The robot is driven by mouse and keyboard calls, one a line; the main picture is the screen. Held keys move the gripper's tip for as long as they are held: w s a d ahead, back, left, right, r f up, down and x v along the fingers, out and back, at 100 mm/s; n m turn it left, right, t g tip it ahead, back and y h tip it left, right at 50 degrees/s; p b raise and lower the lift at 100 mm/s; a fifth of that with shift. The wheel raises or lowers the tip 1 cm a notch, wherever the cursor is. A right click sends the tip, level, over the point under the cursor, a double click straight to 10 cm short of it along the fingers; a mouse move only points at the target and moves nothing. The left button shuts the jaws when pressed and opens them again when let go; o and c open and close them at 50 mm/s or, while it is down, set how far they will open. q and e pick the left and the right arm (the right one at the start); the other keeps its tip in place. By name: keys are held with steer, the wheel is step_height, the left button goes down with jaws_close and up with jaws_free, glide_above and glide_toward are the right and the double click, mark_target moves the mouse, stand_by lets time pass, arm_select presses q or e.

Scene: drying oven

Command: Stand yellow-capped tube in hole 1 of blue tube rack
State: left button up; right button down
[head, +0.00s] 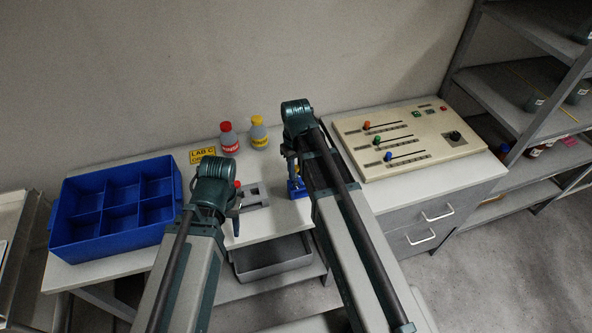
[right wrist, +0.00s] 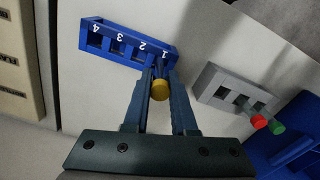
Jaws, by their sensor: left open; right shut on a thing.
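The yellow-capped tube (right wrist: 160,88) is between the fingertips of my right gripper (right wrist: 160,85), which is shut on it in the right wrist view. Its cap faces the camera and its body points toward the number 1 end of the blue tube rack (right wrist: 88,27). The tube covers hole 1; I cannot tell whether its tip is inside or above it. Holes 2, 3 and 4 look empty. In the head view the rack (head: 298,194) is mostly hidden by my right arm. My left gripper (head: 236,212) is open and empty near the table's front edge.
A grey rack (right wrist: 213,78) beside the blue one holds red-capped and green-capped tubes. A blue compartment crate (head: 60,225) stands at left. Red-capped (head: 229,138) and yellow-capped (head: 258,132) bottles stand behind. A control panel (head: 385,160) is at right.

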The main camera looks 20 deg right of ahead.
arm_select(q)
steer(key=shift+f+b, duration=1.1)
steer(key=shift+f, duration=0.1)
arm_select(e)
steer(key=shift+f, duration=1.15)
steer(key=c, duration=0.6)
jaws_free()
steer(key=shift+c, duration=0.2)
arm_select(q)
steer(key=shift+r, duration=0.1)
arm_select(e)
steer(key=shift+r, duration=0.1)
arm_select(q)
step_height(320, 180, up, 14)
steer(key=p, duration=1.4)
arm_select(e)
step_height(320, 180, up, 14)
arm_select(q)
steer(key=shift+f, duration=0.2)
arm_select(e)
steer(key=shift+f, duration=0.2)
